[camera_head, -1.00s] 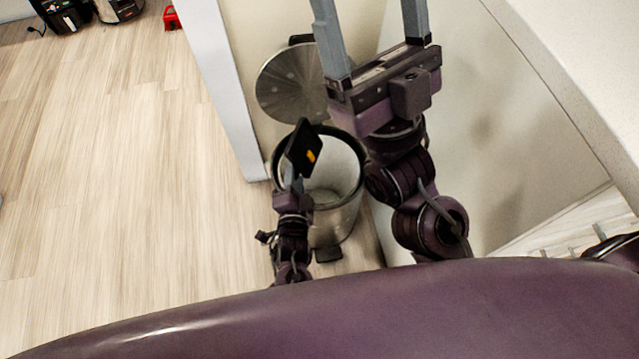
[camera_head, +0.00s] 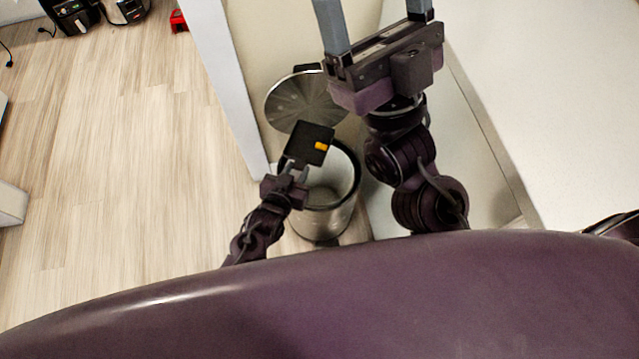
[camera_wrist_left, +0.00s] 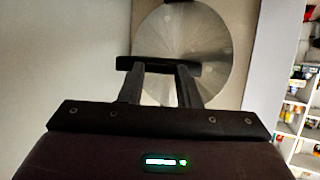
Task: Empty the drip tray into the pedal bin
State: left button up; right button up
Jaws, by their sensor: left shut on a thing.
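The black drip tray (camera_head: 304,139), with an orange mark on it, is in my left gripper (camera_head: 294,170). The gripper is shut on the tray's near edge. The tray is over the left part of the pedal bin's mouth; its broad face shows, but I cannot tell its exact tilt. In the left wrist view the tray (camera_wrist_left: 150,63) shows as a thin dark bar across the fingertips. The pedal bin (camera_head: 322,221) stands with its round metal lid (camera_head: 300,98) raised behind it. My right gripper (camera_head: 376,12) is open and empty at the top, its fingertips cut off.
A white wall edge (camera_head: 228,90) stands left of the bin. A pale counter (camera_head: 540,90) fills the right. Wooden floor (camera_head: 120,150) lies free at left. Dark appliances (camera_head: 75,15) and a red object (camera_head: 179,20) are far back. Stocked shelves (camera_wrist_left: 297,90) show at right in the wrist view.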

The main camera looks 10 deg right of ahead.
pick_arm(q)
jog(key=shift+f, duration=0.1)
jog(key=d+f+b, duration=0.2)
jog(key=f, duration=0.1)
jog(key=d+f+b, duration=0.1)
jog(key=b, duration=0.1)
jog(key=shift+s+f, duration=0.15)
jog(key=shift+s, duration=0.2)
jog(key=shift+s+d+m+t+y, duration=0.1)
jog(key=shift+m+t+y, duration=0.2)
jog(key=shift+m, duration=0.3)
jog(key=shift+s+d+m+t+y, duration=0.1)
jog(key=shift+m+t+y, duration=0.2)
jog(key=shift+m, duration=0.3)
